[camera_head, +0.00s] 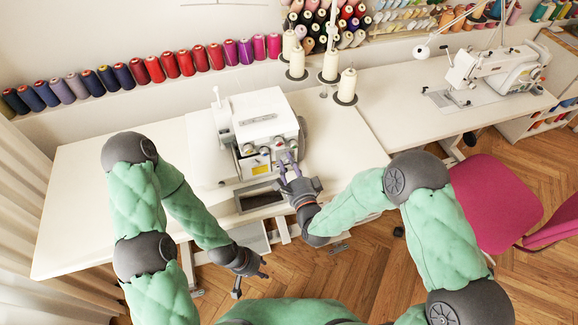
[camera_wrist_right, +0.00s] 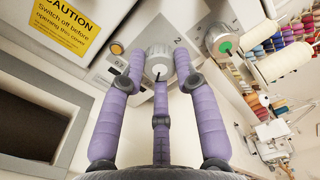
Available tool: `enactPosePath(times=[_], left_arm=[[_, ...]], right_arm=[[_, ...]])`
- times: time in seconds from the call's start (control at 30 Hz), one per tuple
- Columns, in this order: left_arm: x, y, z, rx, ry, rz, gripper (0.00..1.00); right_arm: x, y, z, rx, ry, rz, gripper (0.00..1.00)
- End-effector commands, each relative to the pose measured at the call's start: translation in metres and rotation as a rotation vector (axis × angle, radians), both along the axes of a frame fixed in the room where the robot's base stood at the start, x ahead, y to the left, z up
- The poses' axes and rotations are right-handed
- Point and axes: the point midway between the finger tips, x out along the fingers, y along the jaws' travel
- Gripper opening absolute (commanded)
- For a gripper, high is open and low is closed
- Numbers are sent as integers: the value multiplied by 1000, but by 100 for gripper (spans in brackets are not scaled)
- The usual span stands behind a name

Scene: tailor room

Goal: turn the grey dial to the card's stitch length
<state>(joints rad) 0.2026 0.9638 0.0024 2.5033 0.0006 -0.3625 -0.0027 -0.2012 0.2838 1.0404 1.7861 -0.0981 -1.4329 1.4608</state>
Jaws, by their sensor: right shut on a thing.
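The grey dial (camera_wrist_right: 158,58) is on the front of the white machine (camera_head: 255,115); a dark pointer mark points down on its face. A "2" shows on the panel to its upper right; markings at its lower left are partly hidden. My right gripper (camera_head: 288,166) is shut on the dial, its purple fingers (camera_wrist_right: 160,82) around it in the right wrist view. My left gripper (camera_head: 250,270) hangs empty in front of the table with its fingers spread. I cannot make out a stitch-length card in either view.
A green-centred knob (camera_wrist_right: 224,46) and an orange button (camera_wrist_right: 117,47) flank the dial. A yellow caution label (camera_wrist_right: 77,25) is at its left. Thread cones (camera_head: 329,66) stand behind the machine. The white table (camera_head: 85,215) is bare on the left. A pink chair (camera_head: 492,200) stands at right.

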Motion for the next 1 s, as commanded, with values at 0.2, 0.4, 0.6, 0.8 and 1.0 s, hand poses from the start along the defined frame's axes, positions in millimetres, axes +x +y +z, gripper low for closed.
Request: enactPosePath(times=[0.2, 0.4, 0.6, 0.8, 1.0], left_arm=[[0, 0, -11, 0, 0, 0, 40], [0, 0, -18, 0, 0, 0, 40], [0, 0, -23, 0, 0, 0, 40], [0, 0, -26, 0, 0, 0, 40], [0, 0, -27, 0, 0, 0, 40]], right_arm=[[4, -4, 1, 193, 52, -12, 0], [4, -4, 0, 347, 103, -13, 0], [3, -4, 0, 462, 141, -12, 0], [3, -3, 0, 530, 166, -12, 0], [3, -4, -1, 558, 176, -12, 0]])
